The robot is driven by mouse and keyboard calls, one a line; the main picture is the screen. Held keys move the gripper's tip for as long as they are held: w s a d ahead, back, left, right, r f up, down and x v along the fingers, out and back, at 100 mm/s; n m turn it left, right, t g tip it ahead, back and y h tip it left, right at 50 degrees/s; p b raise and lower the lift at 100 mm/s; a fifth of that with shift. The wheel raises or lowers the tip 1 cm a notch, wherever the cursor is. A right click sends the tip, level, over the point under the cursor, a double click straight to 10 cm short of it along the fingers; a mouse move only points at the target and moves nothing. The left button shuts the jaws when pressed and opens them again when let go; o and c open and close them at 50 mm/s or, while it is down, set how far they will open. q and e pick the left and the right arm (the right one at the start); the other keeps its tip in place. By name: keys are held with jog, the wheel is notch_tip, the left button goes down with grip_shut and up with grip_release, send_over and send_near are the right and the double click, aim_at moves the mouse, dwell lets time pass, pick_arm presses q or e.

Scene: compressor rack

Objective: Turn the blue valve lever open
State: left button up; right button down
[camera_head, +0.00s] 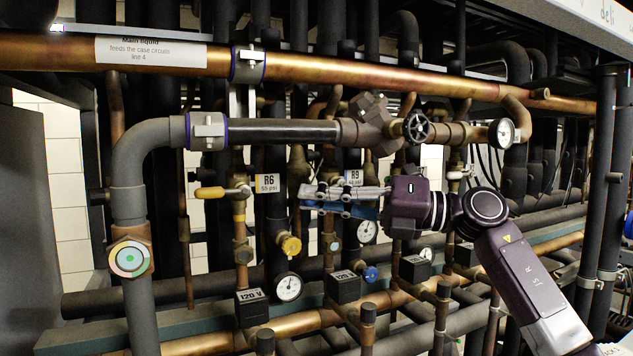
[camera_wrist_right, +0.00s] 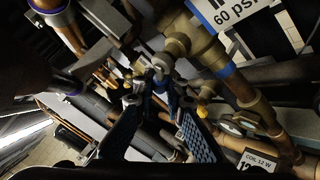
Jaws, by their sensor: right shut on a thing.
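My right gripper (camera_head: 314,195) reaches in from the right and points left, just below the R9 label (camera_head: 354,178). Its fingers are closed around a narrow blue piece, the blue valve lever (camera_head: 365,212), which is mostly hidden by the fingers and hard to tell from their blue pads. In the right wrist view, the fingertips (camera_wrist_right: 163,82) come together at the pipework, with dark blue (camera_wrist_right: 172,98) between them. The lever's exact angle cannot be told. My left gripper is not in view.
A yellow lever (camera_head: 222,192) sits left of the gripper beside the R6 label (camera_head: 268,183). A handwheel (camera_head: 417,127) and copper main pipe (camera_head: 330,70) are above. Gauges (camera_head: 289,287), a blue cap (camera_head: 370,274) and black coil boxes (camera_head: 343,286) are below. Room around the gripper is tight.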

jog(key=shift+d+f+n+h+p, duration=0.15)
jog(key=shift+f+n+h+p, duration=0.1)
jog(key=shift+n+h+p, duration=0.3)
jog(key=shift+f+h, duration=0.3)
jog(key=shift+h, duration=0.05)
jog(key=shift+f+g, duration=0.15)
jog(key=shift+g, duration=0.25)
jog(key=c, duration=2)
grip_release()
jog(key=shift+o, duration=0.2)
jog(key=shift+w, duration=0.1)
jog(key=shift+d, duration=0.1)
jog(key=v, duration=1.1)
jog(key=shift+d, duration=0.2)
